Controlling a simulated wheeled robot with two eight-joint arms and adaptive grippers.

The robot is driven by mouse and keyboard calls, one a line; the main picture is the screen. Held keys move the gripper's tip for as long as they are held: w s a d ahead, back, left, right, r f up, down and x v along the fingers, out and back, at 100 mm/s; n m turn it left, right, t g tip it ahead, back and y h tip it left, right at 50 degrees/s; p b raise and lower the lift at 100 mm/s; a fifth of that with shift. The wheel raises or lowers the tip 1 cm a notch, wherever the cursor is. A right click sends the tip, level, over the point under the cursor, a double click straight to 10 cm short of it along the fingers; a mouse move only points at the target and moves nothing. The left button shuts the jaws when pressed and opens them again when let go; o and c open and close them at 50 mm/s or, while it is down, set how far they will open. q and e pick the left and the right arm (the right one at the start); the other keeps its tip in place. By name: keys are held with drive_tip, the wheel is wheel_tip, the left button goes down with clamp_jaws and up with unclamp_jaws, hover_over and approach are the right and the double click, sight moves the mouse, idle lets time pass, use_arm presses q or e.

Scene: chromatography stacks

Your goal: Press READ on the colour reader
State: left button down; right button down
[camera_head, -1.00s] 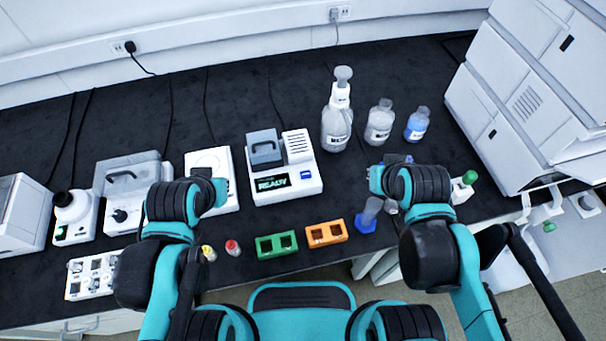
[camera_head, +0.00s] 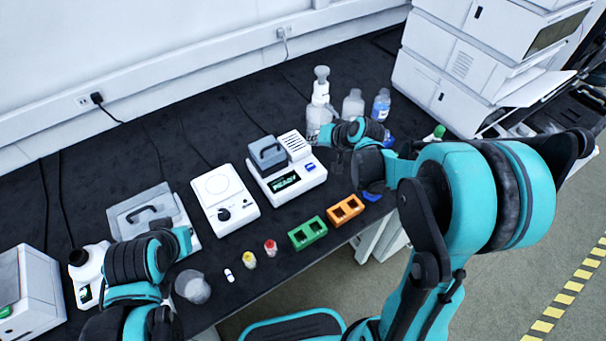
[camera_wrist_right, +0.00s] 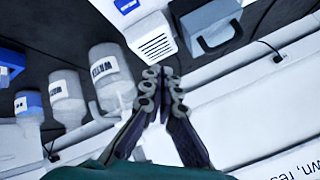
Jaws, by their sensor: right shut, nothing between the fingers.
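The colour reader (camera_head: 262,187) is a white box with a dark display showing green READY, a grey handled lid (camera_head: 267,152), a vented block and a blue button (camera_head: 310,167). In the right wrist view its vented end (camera_wrist_right: 155,40) and blue button (camera_wrist_right: 125,4) show at the top. My right gripper (camera_head: 335,152) is just right of the reader in the head view, apart from the button as far as I can tell. In the wrist view its fingertips (camera_wrist_right: 162,73) are together and empty. My left arm's end is at lower left; its fingers cannot be made out.
A wash bottle (camera_head: 320,100) and two other bottles stand behind my right gripper. A white knobbed device (camera_head: 226,200) stands left of the reader. White stacked instruments (camera_head: 440,75) rise at right.

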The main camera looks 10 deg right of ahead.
sight(312, 167)
drive_tip(key=shift+w+f, duration=0.1)
drive_tip(key=shift+f, duration=0.15)
wheel_tip(312, 167, down, 9)
drive_tip(key=b, duration=0.7)
drive_tip(key=shift+r, duration=0.1)
idle(1.4)
drive_tip(key=shift+f+b, duration=0.4)
drive_tip(key=shift+b, duration=0.05)
